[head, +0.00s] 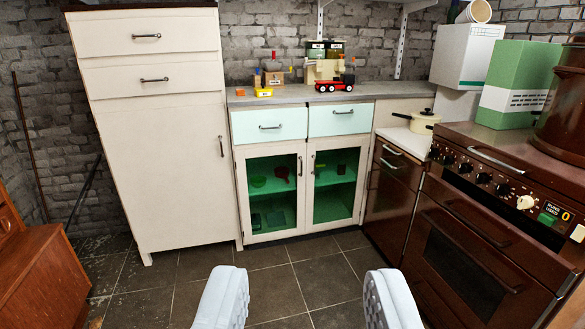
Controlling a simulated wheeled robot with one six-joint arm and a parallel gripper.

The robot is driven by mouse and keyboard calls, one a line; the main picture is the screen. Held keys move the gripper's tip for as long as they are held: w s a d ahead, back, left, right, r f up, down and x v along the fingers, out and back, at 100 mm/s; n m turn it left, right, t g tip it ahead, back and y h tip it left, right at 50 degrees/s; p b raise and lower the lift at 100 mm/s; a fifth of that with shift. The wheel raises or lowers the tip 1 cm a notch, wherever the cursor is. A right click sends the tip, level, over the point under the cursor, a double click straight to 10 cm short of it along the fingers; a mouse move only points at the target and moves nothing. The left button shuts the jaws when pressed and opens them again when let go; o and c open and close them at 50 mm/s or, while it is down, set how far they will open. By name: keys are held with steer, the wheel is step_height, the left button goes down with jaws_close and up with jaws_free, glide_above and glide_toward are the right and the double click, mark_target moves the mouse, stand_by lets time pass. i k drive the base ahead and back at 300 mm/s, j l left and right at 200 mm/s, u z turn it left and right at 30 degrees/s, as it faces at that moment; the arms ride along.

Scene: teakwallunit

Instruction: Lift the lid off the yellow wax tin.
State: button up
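My gripper (306,298) is open and empty, its two pale fingers wide apart at the bottom of the view, over the tiled floor. A small yellow object (263,93) sits at the left end of the grey worktop, far ahead of my gripper. It is too small to tell whether it is the wax tin or has a lid. I cannot pick out a yellow wax tin with certainty anywhere else.
The worktop (300,97) also holds a red toy truck (335,84) and small boxes. A tall white cupboard (165,180) stands left, a brown cooker (480,205) right. A glass-door cabinet (298,190) is below. Tiled floor (270,275) lies clear ahead.

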mark_target(266, 89)
steer(key=i, duration=1.75)
steer(key=i+u, duration=0.2)
steer(key=i, duration=0.35)
steer(key=i+l+u, duration=0.15)
steer(key=i, duration=0.35)
steer(key=i+l+u, duration=0.2)
steer(key=i, duration=0.3)
steer(key=l, duration=0.05)
